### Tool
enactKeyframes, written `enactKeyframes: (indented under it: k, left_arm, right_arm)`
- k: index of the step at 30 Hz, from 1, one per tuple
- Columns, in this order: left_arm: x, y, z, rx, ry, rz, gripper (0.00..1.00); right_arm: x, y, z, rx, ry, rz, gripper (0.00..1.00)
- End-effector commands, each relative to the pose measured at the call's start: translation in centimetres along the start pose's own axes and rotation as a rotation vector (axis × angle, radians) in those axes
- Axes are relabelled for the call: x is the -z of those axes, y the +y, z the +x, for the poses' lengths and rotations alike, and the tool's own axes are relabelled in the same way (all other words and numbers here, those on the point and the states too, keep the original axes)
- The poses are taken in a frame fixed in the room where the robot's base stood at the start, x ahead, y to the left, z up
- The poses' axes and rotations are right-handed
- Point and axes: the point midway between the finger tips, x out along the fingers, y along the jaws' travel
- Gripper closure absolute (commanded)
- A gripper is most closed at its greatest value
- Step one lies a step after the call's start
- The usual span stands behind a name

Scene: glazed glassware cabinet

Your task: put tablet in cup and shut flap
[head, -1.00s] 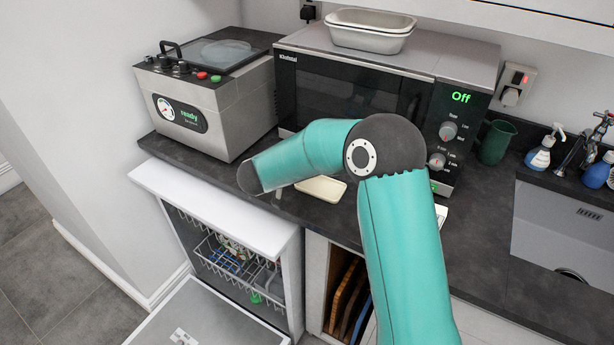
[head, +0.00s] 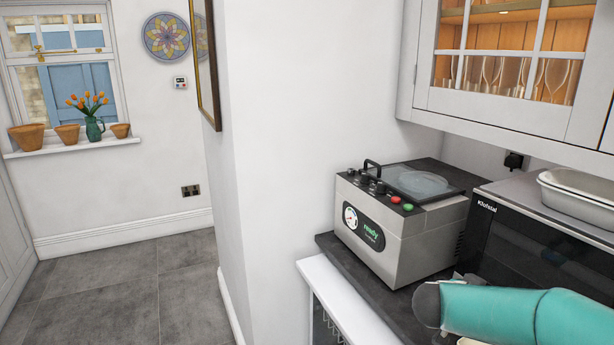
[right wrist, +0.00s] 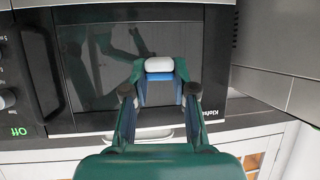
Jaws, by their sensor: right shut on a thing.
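My right gripper (right wrist: 159,82) is shut on a small tablet (right wrist: 159,64), white with a blue layer. The right wrist view shows the tablet between the fingertips, in front of the dark microwave door (right wrist: 110,55). In the head view only part of my right arm shows at the lower right, and I cannot make out its gripper or the tablet there. The dishwasher (head: 345,300) shows only as a white top edge and a bit of rack at the bottom. Its open door, the cup and the flap are out of view. My left gripper is in neither view.
A grey appliance (head: 392,240) with a gauge and buttons stands on the dark counter (head: 405,308), left of the microwave (head: 530,250). Pale trays (head: 585,195) sit on top. A glazed cabinet (head: 500,75) hangs above. The floor (head: 110,280) at left is clear.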

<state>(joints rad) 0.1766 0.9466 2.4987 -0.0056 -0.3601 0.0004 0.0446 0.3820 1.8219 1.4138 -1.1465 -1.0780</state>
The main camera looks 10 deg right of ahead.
Motion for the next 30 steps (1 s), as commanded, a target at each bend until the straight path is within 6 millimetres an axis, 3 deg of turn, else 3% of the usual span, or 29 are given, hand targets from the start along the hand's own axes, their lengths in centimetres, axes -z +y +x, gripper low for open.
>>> enactKeyframes:
  k: [1, 8, 14, 18, 21, 25, 30]
  left_arm:
    - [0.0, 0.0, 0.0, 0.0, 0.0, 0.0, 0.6]
    - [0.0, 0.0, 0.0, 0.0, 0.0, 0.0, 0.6]
    - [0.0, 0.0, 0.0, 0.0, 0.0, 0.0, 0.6]
    - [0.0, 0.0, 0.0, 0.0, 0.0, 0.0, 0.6]
    - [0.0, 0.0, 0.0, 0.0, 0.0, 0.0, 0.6]
    - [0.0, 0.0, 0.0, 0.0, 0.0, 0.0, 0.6]
    - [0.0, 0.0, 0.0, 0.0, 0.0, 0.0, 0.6]
  right_arm:
    - [-2.1, -0.8, 0.2, 0.078, -0.007, -0.05, 0.92]
    - [-9.8, -5.3, -1.7, 0.439, -0.01, -0.221, 0.92]
    - [-16.4, -7.5, -5.2, 0.704, -0.012, -0.348, 0.92]
    - [-20.8, -8.2, -8.6, 0.878, -0.013, -0.429, 0.92]
    - [-23.1, -8.5, -11.1, 0.98, -0.009, -0.474, 0.92]
    - [-24.5, -8.9, -13.4, 1.051, -0.002, -0.506, 0.92]
    - [-24.6, -9.0, -13.5, 1.03, 0.0, -0.496, 0.92]
